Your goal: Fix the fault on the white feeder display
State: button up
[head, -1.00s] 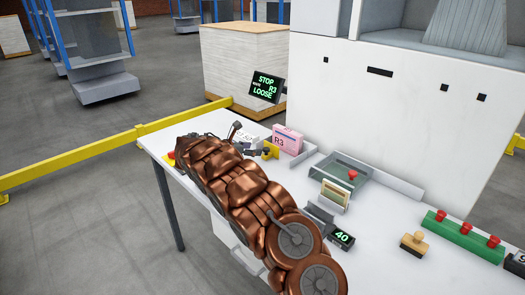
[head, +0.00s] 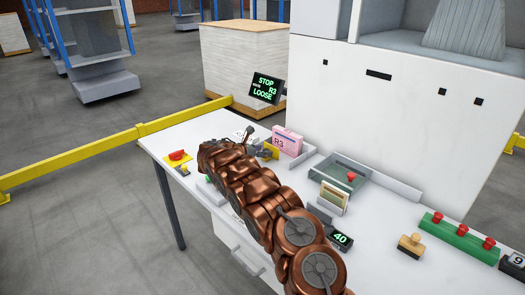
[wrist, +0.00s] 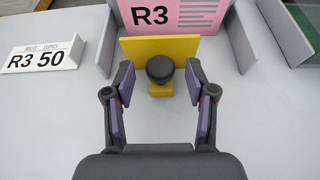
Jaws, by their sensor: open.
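The display (head: 266,88) is dark with green text that I read as STOP, WHITE, R3, LOOSE. A pink box (head: 287,140) marked R3 stands on the table below it. In the wrist view, a yellow piece (wrist: 130,50) with an upright plate and a round black knob (wrist: 160,69) stands in front of the pink box (wrist: 175,15). My gripper (wrist: 160,76) is open, its purple-padded fingers on either side of the knob with gaps at both sides. A white sign (wrist: 42,56) reading R3 50 lies left of it. My arm hides much of this in the head view.
A clear-sided tray (head: 362,178) with a red knob, a card holder (head: 333,198), a small 40 display (head: 341,238), a stamp (head: 410,245) and a green strip (head: 459,241) with red buttons stand to the right. A red switch (head: 178,156) on yellow is at the left.

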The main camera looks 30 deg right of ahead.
jog(key=shift+d, duration=0.1)
grip_shut()
dwell(0.5)
